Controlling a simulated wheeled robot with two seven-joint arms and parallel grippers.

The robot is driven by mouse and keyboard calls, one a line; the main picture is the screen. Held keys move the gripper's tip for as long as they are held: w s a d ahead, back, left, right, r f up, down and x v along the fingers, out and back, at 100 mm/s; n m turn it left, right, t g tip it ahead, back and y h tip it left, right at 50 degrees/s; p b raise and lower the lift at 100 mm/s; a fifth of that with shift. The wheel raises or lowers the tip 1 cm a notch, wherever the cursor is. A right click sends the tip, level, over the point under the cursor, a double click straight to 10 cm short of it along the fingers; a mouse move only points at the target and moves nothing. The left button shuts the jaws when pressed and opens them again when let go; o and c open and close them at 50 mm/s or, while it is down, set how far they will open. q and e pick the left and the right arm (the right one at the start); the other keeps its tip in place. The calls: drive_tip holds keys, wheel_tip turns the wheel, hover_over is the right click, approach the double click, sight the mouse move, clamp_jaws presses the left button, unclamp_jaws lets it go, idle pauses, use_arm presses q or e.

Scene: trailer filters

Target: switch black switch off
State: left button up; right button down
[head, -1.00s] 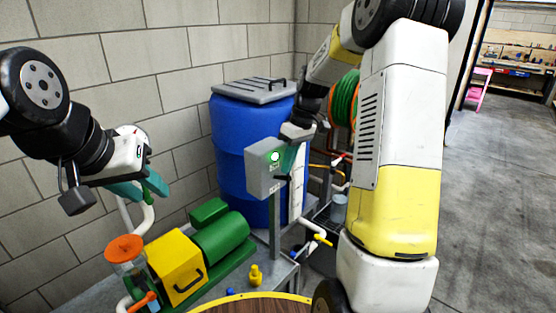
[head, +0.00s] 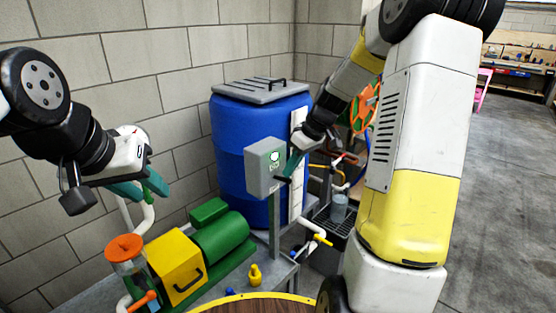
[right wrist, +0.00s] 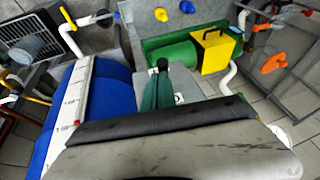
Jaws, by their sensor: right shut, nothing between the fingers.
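The grey switch box (head: 258,168) stands on a post in front of the blue barrel. My left gripper (head: 155,194) is open and empty at the left, away from the box.
The blue barrel (head: 232,140) stands close behind the box. A green and yellow pump (head: 178,266) and a jar with an orange lid (head: 125,247) occupy the bench below. Pipes run to the right.

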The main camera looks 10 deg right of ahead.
drive_tip(key=shift+s+d+f, duration=0.2)
drive_tip(key=shift+s+f, duration=0.05)
drive_tip(key=shift+f, duration=0.2)
drive_tip(key=shift+s+d+f, duration=0.2)
drive_tip(key=shift+s+f, duration=0.05)
drive_tip(key=shift+f, duration=0.2)
drive_tip(key=shift+r, duration=0.1)
drive_tip(key=shift+r, duration=0.7)
